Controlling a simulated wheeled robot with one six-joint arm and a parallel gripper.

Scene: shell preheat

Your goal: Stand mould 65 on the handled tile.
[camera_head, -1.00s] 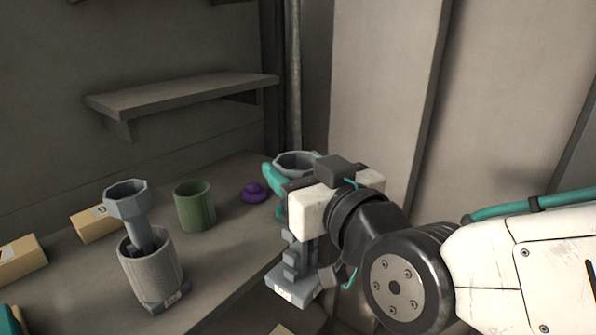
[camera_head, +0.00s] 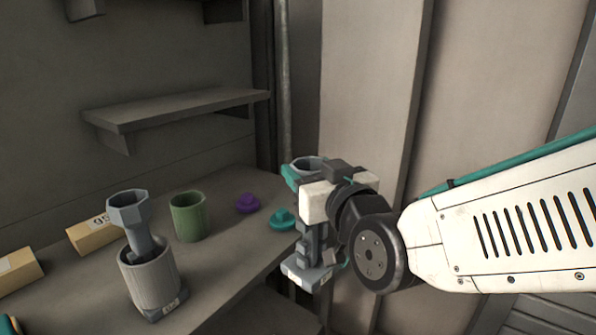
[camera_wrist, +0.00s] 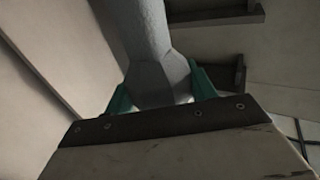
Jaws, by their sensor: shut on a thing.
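My gripper (camera_head: 293,183) is shut on a grey mould with a wide hollow top, a stepped stem and a flat labelled base (camera_head: 306,276). The held mould (camera_head: 306,236) hangs about upright in front of the table's right edge. Its label is too small to read. In the wrist view its grey stem (camera_wrist: 150,45) runs between my teal fingers. A second grey piece with an octagonal cup (camera_head: 128,208) stands in a ribbed cylinder at the left. I cannot identify the handled tile for sure; a purple knobbed piece (camera_head: 248,204) and a teal one (camera_head: 281,220) lie on the table.
A green cup (camera_head: 188,217) stands mid-table, with the ribbed cylinder (camera_head: 150,278) nearer. Labelled cardboard boxes (camera_head: 92,235) lie at the left. A wall shelf (camera_head: 180,107) hangs above the table (camera_head: 225,262). The tabletop's front middle is clear.

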